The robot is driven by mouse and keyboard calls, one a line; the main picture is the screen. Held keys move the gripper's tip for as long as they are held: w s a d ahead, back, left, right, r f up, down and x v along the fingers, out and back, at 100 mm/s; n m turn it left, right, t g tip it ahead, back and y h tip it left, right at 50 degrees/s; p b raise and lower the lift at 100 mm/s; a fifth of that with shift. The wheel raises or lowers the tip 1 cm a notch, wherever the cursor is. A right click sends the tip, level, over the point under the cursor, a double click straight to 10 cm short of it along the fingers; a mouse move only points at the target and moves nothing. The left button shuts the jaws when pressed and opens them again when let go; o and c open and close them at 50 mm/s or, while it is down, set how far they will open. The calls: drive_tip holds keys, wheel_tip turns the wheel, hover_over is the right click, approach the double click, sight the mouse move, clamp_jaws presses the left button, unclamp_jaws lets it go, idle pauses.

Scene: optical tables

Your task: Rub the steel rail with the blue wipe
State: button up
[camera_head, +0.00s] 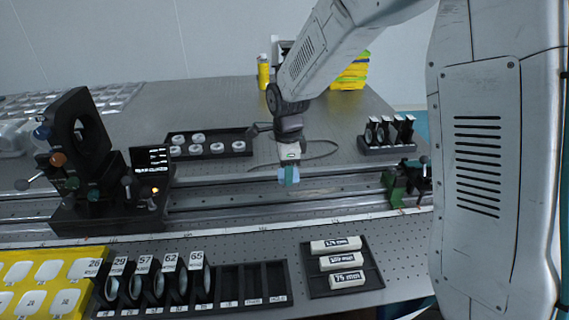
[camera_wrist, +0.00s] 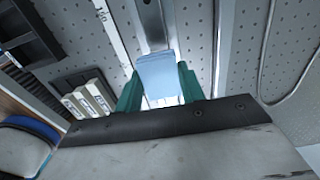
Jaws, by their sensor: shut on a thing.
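The steel rail (camera_head: 240,193) runs left to right across the optical table; in the wrist view part of it (camera_wrist: 152,25) shows beyond the wipe. My gripper (camera_head: 289,174) hangs over the middle of the rail, pointing down. In the wrist view its two green fingers (camera_wrist: 159,92) are shut on the blue wipe (camera_wrist: 159,75), which also shows in the head view (camera_head: 283,174). The wipe is at the rail, but I cannot tell whether it touches the rail's surface.
A black mount (camera_head: 85,160) stands on the rail at left, and a green-based holder (camera_head: 400,188) at right. A tray of white rings (camera_head: 210,142) lies behind the rail. A lens rack (camera_head: 160,285) and a tray of white labelled blocks (camera_head: 340,262) lie in front. A cable (camera_wrist: 285,85) curves nearby.

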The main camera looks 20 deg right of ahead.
drive_tip(key=shift+r, duration=1.25)
